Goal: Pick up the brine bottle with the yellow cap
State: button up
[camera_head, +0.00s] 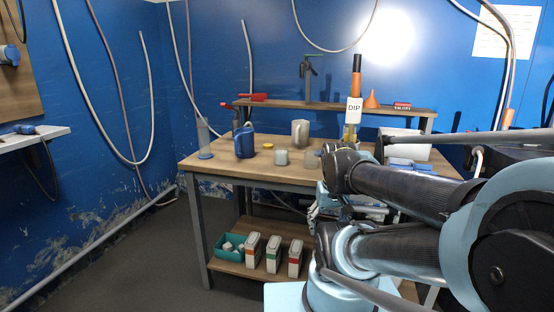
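I cannot pick out for sure a brine bottle with a yellow cap. A small flat yellow disc (268,146) shows on the workbench, behind a short pale jar (281,157); I cannot tell whether it is a cap. A yellow upright piece (349,132) stands below the "DIP" sign, partly hidden by my arm. Several white bottles or boxes with coloured labels (272,254) stand on the lower shelf; no yellow cap is clear there. My gripper (320,211) seems to be the dark part below my wrist, at the bench's front. Its fingers are not clear.
The wooden workbench (225,168) carries a blue jug (244,143), a clear cylinder (204,140) and a grey pitcher (300,132). A raised shelf (330,106) runs behind them. A teal bin (232,246) sits on the lower shelf. The floor left of the bench is clear.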

aim_at(282, 152)
jog(key=z, duration=1.3)
jog(key=k, duration=1.05)
jog(key=u, duration=0.8)
jog(key=i, duration=1)
jog(key=z, duration=0.05)
